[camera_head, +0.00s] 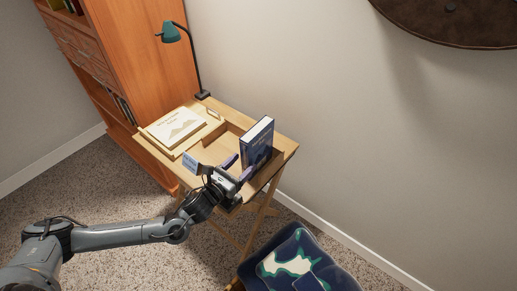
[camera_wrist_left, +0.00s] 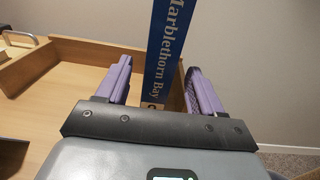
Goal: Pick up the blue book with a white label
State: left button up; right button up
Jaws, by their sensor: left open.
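A dark blue book (camera_head: 258,142) stands upright at the right end of the small wooden desk, its white page edges showing on top. Its blue spine with "Marblethorn Bay" in white letters (camera_wrist_left: 167,45) faces my left wrist camera. A small pale label with an orange mark (camera_wrist_left: 152,106) shows low on the spine. My left gripper (camera_head: 239,166) is open in front of the book, purple fingers pointing at it. In the wrist view the spine appears between the two fingers, with gaps on both sides. How deep the fingers reach is unclear. My right gripper is not in view.
The wooden desk (camera_head: 284,150) has raised dividers. A pale book (camera_head: 174,126) lies at its left, with a green lamp (camera_head: 170,33) behind. A small blue card (camera_head: 190,162) stands at the front. A blue patterned seat (camera_head: 322,270) is nearby. A wooden bookcase (camera_head: 140,60) stands left.

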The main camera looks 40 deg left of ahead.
aim_at(254, 152)
pick_arm(q)
jog(key=shift+w, duration=3.5)
grip_shut()
jog(key=shift+r, duration=0.15)
